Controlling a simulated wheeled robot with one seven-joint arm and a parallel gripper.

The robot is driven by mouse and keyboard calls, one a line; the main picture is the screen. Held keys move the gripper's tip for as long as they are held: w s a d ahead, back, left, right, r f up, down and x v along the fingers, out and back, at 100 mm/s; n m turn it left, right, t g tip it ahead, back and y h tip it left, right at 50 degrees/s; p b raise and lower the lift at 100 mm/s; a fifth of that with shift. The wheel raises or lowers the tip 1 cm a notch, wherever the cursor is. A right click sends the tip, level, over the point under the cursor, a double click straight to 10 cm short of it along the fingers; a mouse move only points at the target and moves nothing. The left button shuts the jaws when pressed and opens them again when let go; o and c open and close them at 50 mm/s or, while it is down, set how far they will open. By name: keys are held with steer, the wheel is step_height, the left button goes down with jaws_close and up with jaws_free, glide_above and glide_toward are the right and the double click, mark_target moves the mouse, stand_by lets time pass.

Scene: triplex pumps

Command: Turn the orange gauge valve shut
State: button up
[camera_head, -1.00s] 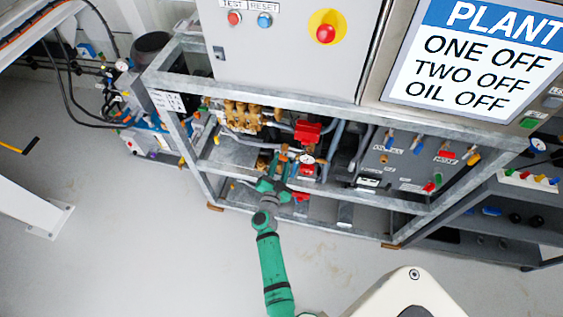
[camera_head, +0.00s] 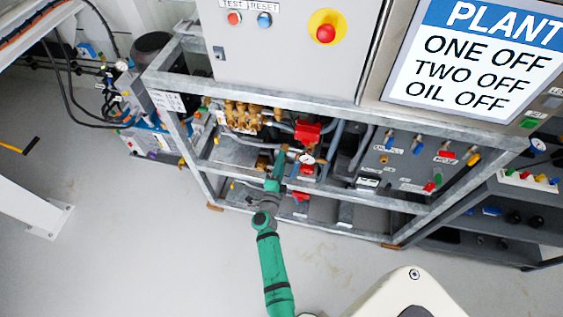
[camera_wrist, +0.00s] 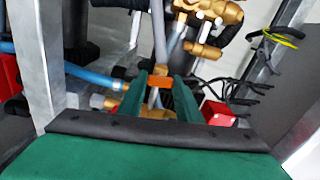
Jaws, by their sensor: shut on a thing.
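The orange gauge valve handle (camera_wrist: 160,81) shows in the wrist view as a small orange piece between the two green fingers. My gripper (camera_wrist: 160,86) is shut on it. In the head view my gripper (camera_head: 280,158) reaches into the metal frame, just left of a round white gauge (camera_head: 307,159). The orange handle cannot be made out clearly in the head view. Brass fittings (camera_wrist: 207,30) stand beyond the fingers in the wrist view, and the valve body is partly hidden behind the gripper.
Red blocks (camera_head: 307,131), brass pump parts (camera_head: 242,114) and hoses crowd the space. In the wrist view, a blue hose (camera_wrist: 90,78) lies left and black cables (camera_wrist: 240,92) right. The floor (camera_head: 180,270) in front is clear.

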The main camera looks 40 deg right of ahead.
steer(key=shift+s+m, duration=0.1)
steer(key=shift+m, duration=0.5)
steer(key=o, duration=1)
steer(key=shift+o, duration=0.2)
steer(key=v, duration=1)
steer(key=shift+s+a, duration=0.2)
steer(key=shift+a, duration=0.1)
